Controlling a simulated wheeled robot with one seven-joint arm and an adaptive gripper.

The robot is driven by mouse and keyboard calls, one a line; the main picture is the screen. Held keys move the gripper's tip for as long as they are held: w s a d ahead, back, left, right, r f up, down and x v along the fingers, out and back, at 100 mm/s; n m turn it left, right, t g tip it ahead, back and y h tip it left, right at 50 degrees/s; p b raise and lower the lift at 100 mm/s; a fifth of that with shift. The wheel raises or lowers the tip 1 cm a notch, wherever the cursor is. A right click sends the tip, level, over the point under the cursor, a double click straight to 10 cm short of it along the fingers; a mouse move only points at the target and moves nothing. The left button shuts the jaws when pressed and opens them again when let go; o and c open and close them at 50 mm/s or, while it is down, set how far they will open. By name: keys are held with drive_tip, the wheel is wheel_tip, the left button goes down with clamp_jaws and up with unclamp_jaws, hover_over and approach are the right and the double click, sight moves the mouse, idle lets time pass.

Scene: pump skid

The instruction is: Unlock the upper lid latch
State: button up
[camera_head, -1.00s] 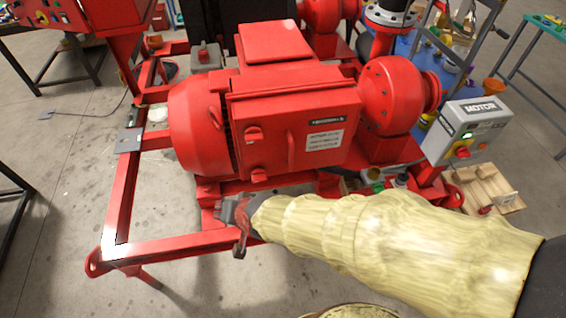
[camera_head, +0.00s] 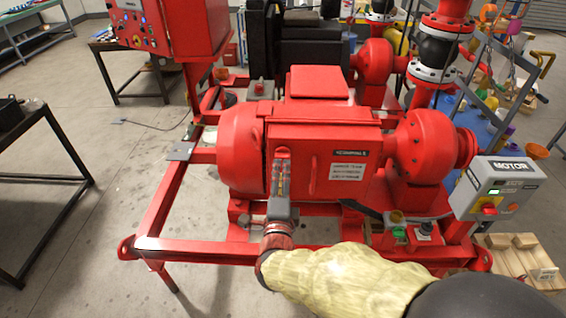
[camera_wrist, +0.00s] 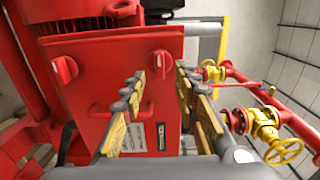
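The red motor lid (camera_head: 312,165) carries two round red latches on its left side. In the wrist view, the upper latch (camera_wrist: 160,63) shows between my finger ends, and the lower latch (camera_wrist: 66,69) lies to the left. My gripper (camera_wrist: 160,73) is open, with its yellow-padded fingers apart on both sides of the upper latch. I cannot tell whether either finger touches it.
A red handle (camera_wrist: 115,105) sticks out of the lid near my left finger. The grey motor control box (camera_head: 492,188) stands at right. The red frame rail (camera_head: 205,250) runs below my wrist. Yellow valves (camera_wrist: 266,130) on red pipes show at right in the wrist view.

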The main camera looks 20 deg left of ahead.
sight(282, 160)
drive_tip(key=x, duration=0.6)
drive_tip(key=shift+s, duration=0.1)
drive_tip(key=shift+c, duration=1.4)
drive_tip(key=shift+f, duration=0.1)
clamp_jaws()
